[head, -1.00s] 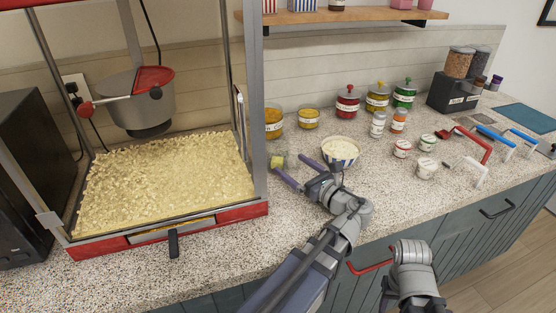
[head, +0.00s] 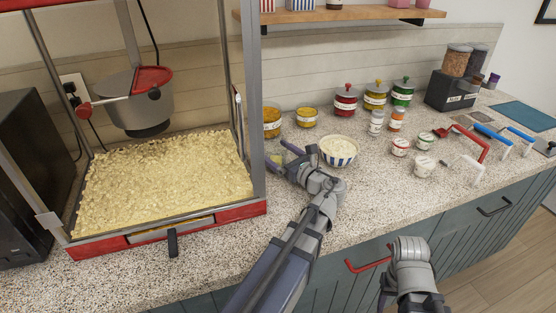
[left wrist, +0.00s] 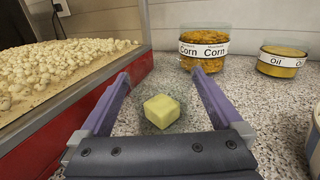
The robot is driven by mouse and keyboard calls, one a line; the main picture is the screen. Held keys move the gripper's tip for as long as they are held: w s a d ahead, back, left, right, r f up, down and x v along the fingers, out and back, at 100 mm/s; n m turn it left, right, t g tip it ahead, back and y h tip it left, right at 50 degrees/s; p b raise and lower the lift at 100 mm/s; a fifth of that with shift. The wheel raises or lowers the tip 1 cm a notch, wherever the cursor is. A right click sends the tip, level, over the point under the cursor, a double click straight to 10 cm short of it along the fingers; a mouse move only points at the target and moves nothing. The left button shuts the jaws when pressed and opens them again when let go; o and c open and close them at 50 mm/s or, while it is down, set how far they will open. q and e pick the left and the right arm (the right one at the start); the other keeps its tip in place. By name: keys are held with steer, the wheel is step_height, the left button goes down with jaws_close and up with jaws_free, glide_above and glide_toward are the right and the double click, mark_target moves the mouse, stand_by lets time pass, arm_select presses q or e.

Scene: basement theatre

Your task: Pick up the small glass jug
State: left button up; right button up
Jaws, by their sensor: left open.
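The small glass jug (left wrist: 146,108) is clear and hard to make out, with a pale yellow block like butter in it. It stands on the speckled counter beside the popcorn machine. In the left wrist view it sits between the two purple fingers of my open left gripper (left wrist: 160,95), with space on both sides. In the head view my left gripper (head: 280,155) reaches to the same spot from the front and partly hides the jug. My right gripper's fingers do not show; only my right arm is in view.
The popcorn machine's red base (head: 215,217) stands close to the left. A striped bowl (head: 338,160) is just right of my left gripper. Behind are a corn jar (left wrist: 204,63) and an oil jar (left wrist: 283,58). Several lidded jars and tools fill the right; the front counter strip is clear.

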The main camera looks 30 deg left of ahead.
arm_select(q)
steer(key=c, duration=1.3)
steer(key=shift+r, duration=0.15)
step_height(320, 180, up, 10)
steer(key=p, duration=1)
